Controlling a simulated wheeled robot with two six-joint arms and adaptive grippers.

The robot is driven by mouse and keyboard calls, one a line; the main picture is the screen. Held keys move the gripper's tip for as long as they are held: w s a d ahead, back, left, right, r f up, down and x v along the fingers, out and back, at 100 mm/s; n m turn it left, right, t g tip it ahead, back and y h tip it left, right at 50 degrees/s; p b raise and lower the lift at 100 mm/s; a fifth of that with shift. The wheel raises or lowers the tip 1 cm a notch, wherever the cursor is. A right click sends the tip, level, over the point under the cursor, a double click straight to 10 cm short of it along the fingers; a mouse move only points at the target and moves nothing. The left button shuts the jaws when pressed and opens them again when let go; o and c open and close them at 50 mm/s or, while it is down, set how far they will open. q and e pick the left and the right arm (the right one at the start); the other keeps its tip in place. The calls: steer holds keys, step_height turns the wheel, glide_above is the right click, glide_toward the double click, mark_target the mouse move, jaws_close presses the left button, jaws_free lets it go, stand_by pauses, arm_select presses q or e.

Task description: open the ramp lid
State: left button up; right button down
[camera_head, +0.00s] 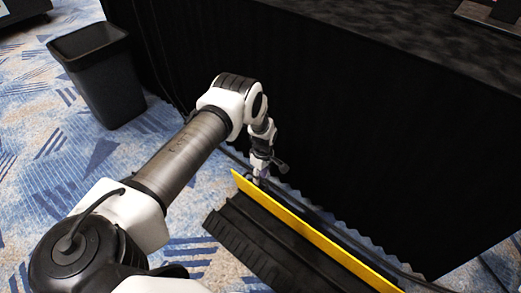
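The ramp is a long black ribbed strip (262,243) on the carpet at the lower middle, running down to the right. Its yellow lid (310,232) stands raised on edge along the far side of the black base. My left arm reaches in from the lower left. My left gripper (261,180) points down at the upper left end of the yellow lid, at or just behind its top edge. Its fingertips are small and partly hidden by the lid, so I cannot tell whether they touch it or are open. My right gripper is out of view.
A black-draped table (340,110) stands just behind the ramp and leaves little room there. A dark cable runs along the floor by the drape. A black bin (103,85) stands at the upper left. Blue patterned carpet (40,170) is clear at the left.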

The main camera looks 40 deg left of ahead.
arm_select(q)
steer(key=w+r+b, duration=0.3)
steer(key=w+b, duration=0.5)
steer(key=shift+w+d+r, duration=0.15)
steer(key=shift+d+r, duration=0.1)
steer(key=shift+d, duration=0.05)
stand_by(0.4)
